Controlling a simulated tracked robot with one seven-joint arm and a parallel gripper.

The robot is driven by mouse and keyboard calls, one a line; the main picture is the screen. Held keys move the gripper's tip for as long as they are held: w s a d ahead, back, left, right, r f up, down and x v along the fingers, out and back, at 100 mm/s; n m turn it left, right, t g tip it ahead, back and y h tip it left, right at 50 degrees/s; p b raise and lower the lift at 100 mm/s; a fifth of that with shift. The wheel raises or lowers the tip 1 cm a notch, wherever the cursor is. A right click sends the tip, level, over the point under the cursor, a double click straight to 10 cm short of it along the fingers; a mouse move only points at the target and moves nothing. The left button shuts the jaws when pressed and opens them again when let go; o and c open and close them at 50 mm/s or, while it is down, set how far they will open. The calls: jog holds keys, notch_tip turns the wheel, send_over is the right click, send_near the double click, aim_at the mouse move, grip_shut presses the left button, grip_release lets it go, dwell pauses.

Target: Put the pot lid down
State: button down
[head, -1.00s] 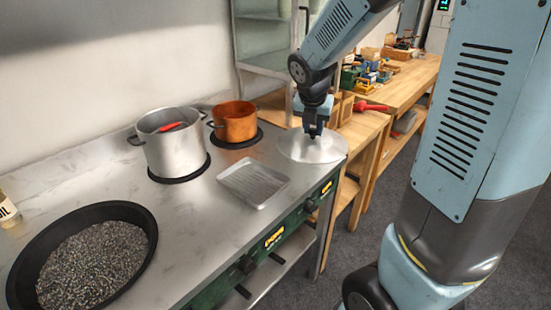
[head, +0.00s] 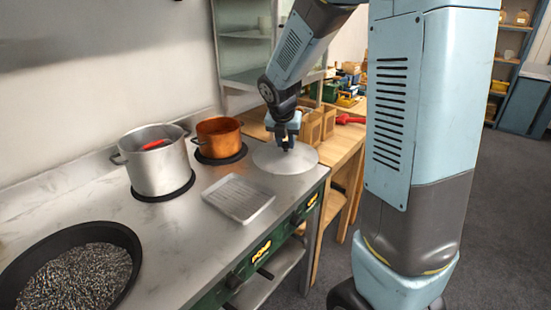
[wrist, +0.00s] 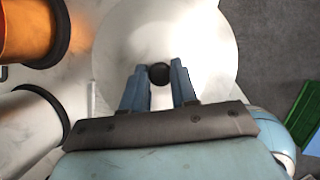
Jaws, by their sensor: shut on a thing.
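The pot lid (head: 300,162) is a wide, pale metal disc. It is at the right end of the steel stove top and looks level, at or very near the surface; I cannot tell whether it fully rests there. My gripper (head: 284,147) is above the lid's middle, pointing down. In the wrist view, the lid (wrist: 205,45) spreads under my gripper (wrist: 158,80), whose fingers are shut on its round black knob (wrist: 159,73). The tall silver pot (head: 160,172) stands uncovered with something red inside it.
A copper pot (head: 219,138) stands behind the lid, left of it. A shallow ridged metal tray (head: 238,198) lies in front. A black pan (head: 125,240) of dark grains is at the near left. The stove's front edge and a wooden bench (head: 345,140) are close right of the lid.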

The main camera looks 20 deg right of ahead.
jog(key=w, duration=0.1)
jog(key=w+f, duration=0.1)
jog(key=w, duration=0.1)
jog(key=w+f, duration=0.1)
jog(key=shift+w, duration=0.2)
jog(key=w+f, duration=0.1)
jog(key=f, duration=0.1)
jog(key=w+f, duration=0.2)
jog(key=shift+w+f, duration=0.75)
jog(key=shift+f, duration=1.65)
jog(key=c, duration=0.9)
grip_release()
jog(key=shift+f, duration=0.1)
jog(key=shift+o, duration=0.2)
